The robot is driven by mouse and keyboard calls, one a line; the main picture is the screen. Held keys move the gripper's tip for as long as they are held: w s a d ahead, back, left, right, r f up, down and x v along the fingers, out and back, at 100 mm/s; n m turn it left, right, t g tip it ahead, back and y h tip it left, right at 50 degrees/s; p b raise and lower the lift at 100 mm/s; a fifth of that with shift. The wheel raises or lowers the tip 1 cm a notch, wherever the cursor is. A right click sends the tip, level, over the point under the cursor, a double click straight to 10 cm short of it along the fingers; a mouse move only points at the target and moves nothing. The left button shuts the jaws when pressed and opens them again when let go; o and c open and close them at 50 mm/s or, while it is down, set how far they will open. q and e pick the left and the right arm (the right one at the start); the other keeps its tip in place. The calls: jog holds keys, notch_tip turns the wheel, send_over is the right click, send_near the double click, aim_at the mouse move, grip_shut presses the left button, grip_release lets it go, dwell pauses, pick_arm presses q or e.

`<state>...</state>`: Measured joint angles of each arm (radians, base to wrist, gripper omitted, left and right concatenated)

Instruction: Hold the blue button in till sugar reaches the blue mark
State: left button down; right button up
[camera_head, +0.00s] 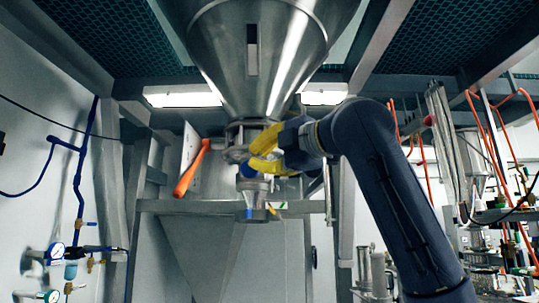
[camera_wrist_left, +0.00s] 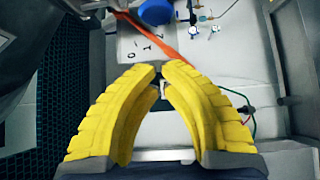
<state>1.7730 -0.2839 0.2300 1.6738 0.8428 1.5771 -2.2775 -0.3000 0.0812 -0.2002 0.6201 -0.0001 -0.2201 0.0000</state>
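A blue rounded part, apparently the button (camera_head: 247,171), sits on the metal fitting under the hopper. A blue round shape also shows just beyond the fingertips in the left wrist view (camera_wrist_left: 155,12). My left gripper (camera_head: 251,156), with yellow curved fingers, is beside this fitting. In the wrist view its fingertips (camera_wrist_left: 160,66) come together with nothing clear between them. I cannot tell whether they touch the button. Below the fitting is a small outlet with a blue patch (camera_head: 248,213), perhaps the blue mark. No sugar can be made out. My right gripper is not in view.
A large steel hopper (camera_head: 262,45) hangs above. An orange handle (camera_head: 190,170) sticks out left of the fitting, and it crosses beyond my fingertips in the wrist view (camera_wrist_left: 150,32). Gauges (camera_head: 56,252) and blue pipes are on the left wall. Steel framing stands behind.

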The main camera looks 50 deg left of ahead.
pick_arm(q)
jog(key=a, duration=0.2)
jog(key=w+a, duration=0.1)
jog(key=a, duration=0.1)
jog(key=w+a, duration=0.1)
jog(key=a, duration=0.1)
jog(key=shift+a, duration=0.4)
jog(key=shift+w+a, duration=0.45)
jog(key=shift+w+a, duration=0.95)
send_near(248, 168)
jog(key=s+d, duration=0.3)
jog(key=shift+d, duration=0.15)
dwell(0.5)
